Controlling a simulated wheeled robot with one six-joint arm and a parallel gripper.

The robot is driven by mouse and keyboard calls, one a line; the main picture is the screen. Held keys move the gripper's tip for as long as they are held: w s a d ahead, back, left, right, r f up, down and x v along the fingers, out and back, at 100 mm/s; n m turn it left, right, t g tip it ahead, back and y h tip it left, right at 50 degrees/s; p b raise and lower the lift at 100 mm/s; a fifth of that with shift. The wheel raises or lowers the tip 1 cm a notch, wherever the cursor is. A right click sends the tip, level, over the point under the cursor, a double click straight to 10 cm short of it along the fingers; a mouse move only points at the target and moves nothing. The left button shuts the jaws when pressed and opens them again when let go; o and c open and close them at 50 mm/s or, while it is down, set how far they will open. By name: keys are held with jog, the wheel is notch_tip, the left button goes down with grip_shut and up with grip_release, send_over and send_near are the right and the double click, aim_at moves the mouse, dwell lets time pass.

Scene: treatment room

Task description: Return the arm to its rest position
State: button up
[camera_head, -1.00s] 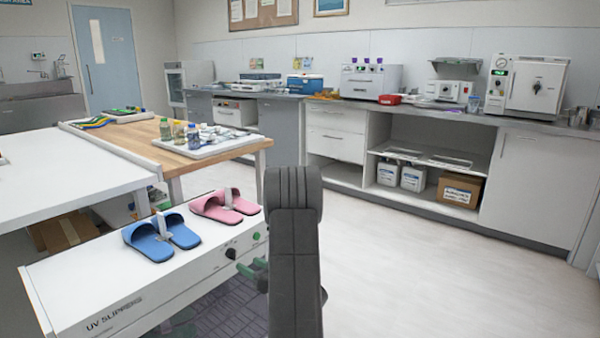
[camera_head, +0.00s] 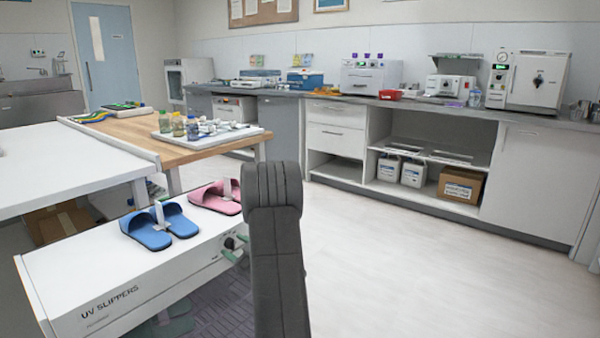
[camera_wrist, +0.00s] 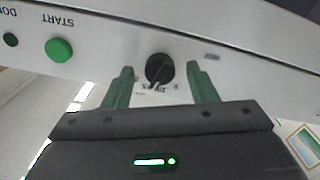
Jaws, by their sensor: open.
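My gripper (camera_wrist: 160,72) shows in the wrist view with its two green fingers spread apart and nothing held. A black dial (camera_wrist: 158,69) on the white front panel (camera_wrist: 105,52) appears between the fingers; I cannot tell how far the tips are from it. In the head view my dark arm rises in front of the UV slippers unit (camera_head: 100,267), and a green finger (camera_head: 231,257) shows close to the dial (camera_head: 230,243). The rest of the gripper is hidden behind the arm.
Blue slippers (camera_head: 160,228) and pink slippers (camera_head: 213,198) lie on the unit's top. A green START button (camera_wrist: 59,50) is on its panel. A wooden table (camera_head: 140,128) with a tray of bottles stands behind. Floor (camera_head: 400,265) to the right is clear.

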jog(key=n+b, duration=0.1)
jog(key=n, duration=0.4)
jog(key=p+v, duration=0.1)
jog(key=v, duration=0.6)
jog(key=shift+s+d, duration=0.2)
jog(key=shift+d, duration=0.1)
jog(key=shift+p, duration=0.3)
